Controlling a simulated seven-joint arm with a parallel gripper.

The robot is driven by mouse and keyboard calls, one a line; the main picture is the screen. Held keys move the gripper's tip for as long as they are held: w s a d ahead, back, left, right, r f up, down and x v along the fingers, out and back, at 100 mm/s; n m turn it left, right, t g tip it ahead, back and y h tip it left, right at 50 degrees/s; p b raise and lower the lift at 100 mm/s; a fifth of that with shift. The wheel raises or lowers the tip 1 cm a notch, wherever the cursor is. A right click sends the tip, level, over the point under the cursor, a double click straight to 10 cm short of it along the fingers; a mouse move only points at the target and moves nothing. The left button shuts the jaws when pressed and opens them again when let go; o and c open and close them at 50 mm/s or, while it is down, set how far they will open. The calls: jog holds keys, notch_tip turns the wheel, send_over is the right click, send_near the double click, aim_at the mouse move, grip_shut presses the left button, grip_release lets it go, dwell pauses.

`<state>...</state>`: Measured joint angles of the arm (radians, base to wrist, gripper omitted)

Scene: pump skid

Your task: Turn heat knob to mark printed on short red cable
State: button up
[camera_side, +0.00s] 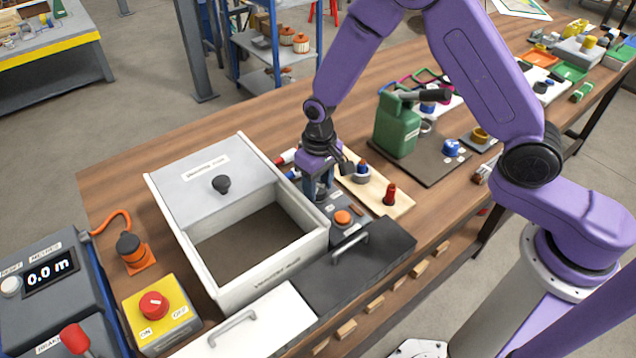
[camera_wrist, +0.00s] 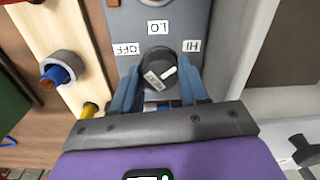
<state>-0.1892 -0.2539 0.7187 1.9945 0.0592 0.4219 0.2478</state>
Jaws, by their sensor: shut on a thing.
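My gripper (camera_side: 319,190) points down at the grey control box (camera_side: 348,220) in the side view. In the wrist view its two blue fingers (camera_wrist: 158,80) are shut on the sides of a dark round knob (camera_wrist: 150,62). The knob has a white pointer line angled toward the HI label (camera_wrist: 191,46) and a small white tag. LO (camera_wrist: 158,27) and OFF (camera_wrist: 126,49) labels are also on the panel, upside down in this view. In the side view my fingers mostly hide the knob.
A pale wooden board (camera_side: 402,203) with a blue-and-red plug and a red plug stands beside the box. An orange button (camera_side: 342,217) is on the box.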

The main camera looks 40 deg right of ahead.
aim_at(320, 187)
jog(key=shift+m, duration=0.6)
jog(key=o, duration=1.1)
jog(key=shift+c, duration=0.2)
notch_tip(320, 187, up, 18)
jog(key=shift+d+f, duration=0.2)
jog(key=shift+f, duration=0.05)
jog(key=shift+s, duration=0.1)
jog(key=s+d+n, duration=0.4)
jog(key=s, duration=0.5)
jog(key=s+d+n, duration=0.4)
jog(key=s, duration=0.5)
jog(key=s+d+n, duration=0.4)
jog(key=s, duration=0.6)
jog(key=shift+r, duration=0.35)
